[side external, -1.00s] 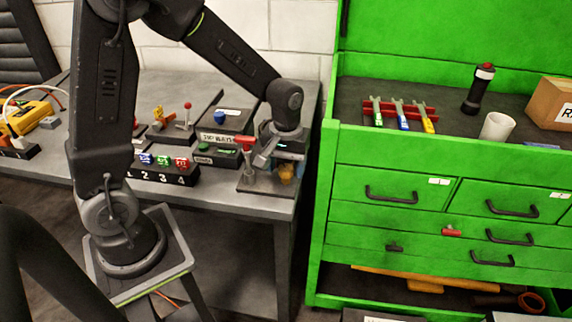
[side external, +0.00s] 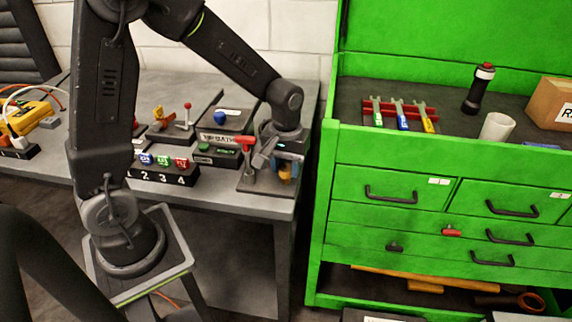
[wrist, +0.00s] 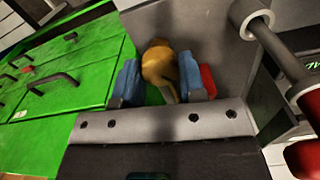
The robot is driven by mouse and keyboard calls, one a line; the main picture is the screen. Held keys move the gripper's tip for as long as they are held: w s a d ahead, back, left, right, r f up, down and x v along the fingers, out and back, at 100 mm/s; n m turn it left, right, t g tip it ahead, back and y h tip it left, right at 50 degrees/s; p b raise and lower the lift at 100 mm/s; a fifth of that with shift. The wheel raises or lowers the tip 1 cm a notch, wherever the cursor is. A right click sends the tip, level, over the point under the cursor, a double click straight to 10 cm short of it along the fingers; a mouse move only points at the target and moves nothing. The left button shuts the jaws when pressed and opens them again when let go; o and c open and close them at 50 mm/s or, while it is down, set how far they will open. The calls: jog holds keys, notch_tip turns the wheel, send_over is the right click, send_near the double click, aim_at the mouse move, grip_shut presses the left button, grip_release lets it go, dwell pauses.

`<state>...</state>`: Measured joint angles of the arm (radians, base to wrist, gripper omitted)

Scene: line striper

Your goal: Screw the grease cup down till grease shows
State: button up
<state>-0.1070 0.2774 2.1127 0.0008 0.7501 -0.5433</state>
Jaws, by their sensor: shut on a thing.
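The brass grease cup (wrist: 159,63) sits between the blue fingertips of my gripper (wrist: 160,80) in the wrist view. My gripper is shut on it. In the side view my gripper (side external: 287,160) points down over the right end of the bench, and a small part of the brass cup (side external: 285,172) shows below and between the fingers. The cup is above a grey base plate (side external: 255,184). The fingers hide most of the cup, and I cannot make out any grease.
A toggle clamp with a red handle (side external: 244,140) stands close to the left of my gripper; its rod and red grip (wrist: 306,92) show at the wrist view's right. Numbered blocks (side external: 163,173) are further left. A green tool cabinet (side external: 345,180) stands right of the bench.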

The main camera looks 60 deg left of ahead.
aim_at(286, 167)
jog(key=shift+m, duration=2.9)
jog(key=o, duration=0.9)
notch_tip(286, 167, up, 14)
jog(key=shift+f, duration=0.1)
